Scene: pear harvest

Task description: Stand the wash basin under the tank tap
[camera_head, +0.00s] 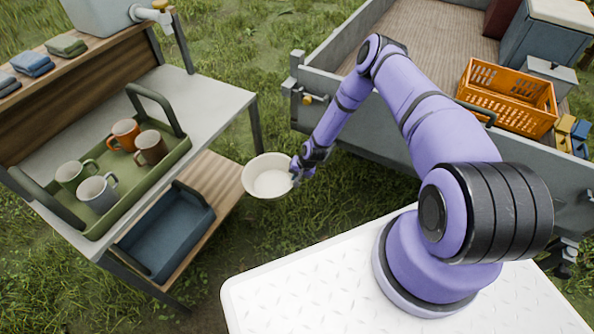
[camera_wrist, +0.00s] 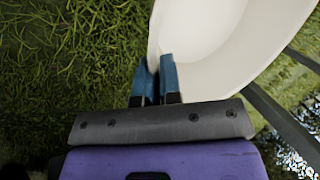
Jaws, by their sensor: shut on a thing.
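The wash basin (camera_head: 268,180) is a round cream bowl, held off the ground to the right of the grey work table. My gripper (camera_head: 297,172) is shut on the basin's right rim. In the wrist view, the two blue fingertips (camera_wrist: 157,75) pinch the wall of the basin (camera_wrist: 225,50), which fills the upper right. The tank (camera_head: 100,15) stands on the raised shelf at the top left, partly cut off by the frame edge. Its tap (camera_head: 157,8) points right at the shelf's end. The basin is well apart from the tap, nearer the camera.
The table (camera_head: 205,95) holds a green tray (camera_head: 150,190) with several mugs. A blue bin (camera_head: 165,230) sits on the lower wooden shelf (camera_head: 222,178). A trailer (camera_head: 340,150) with an orange crate (camera_head: 507,97) stands right. Grass lies between table and trailer.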

